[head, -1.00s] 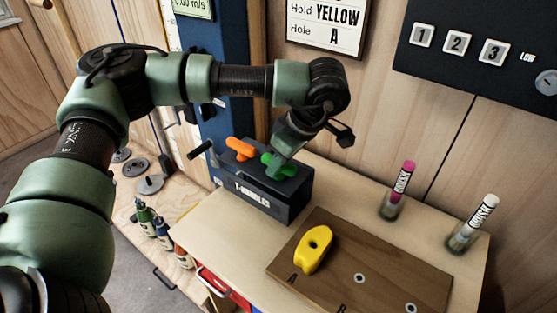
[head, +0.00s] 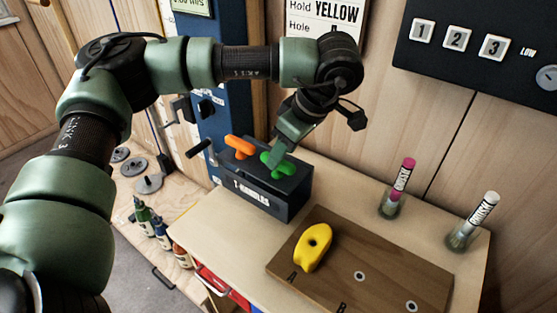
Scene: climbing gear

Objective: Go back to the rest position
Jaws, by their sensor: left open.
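My left arm reaches in from the left, and my left gripper (head: 277,154) hangs just above the green T-handle (head: 277,164), hiding part of it. The jaws are open; I cannot tell whether they are clear of the handle. The green handle and an orange T-handle (head: 239,148) stand in the dark box labelled T-HANDLES (head: 262,197). The yellow hold (head: 313,247) sits on the brown wooden board (head: 383,262) near hole A. My right gripper is not in view.
A sign (head: 327,18) reads Hold YELLOW, Hole A. A dark panel (head: 480,70) has buttons 1, 2, 3. Bottles (head: 145,216) stand at lower left.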

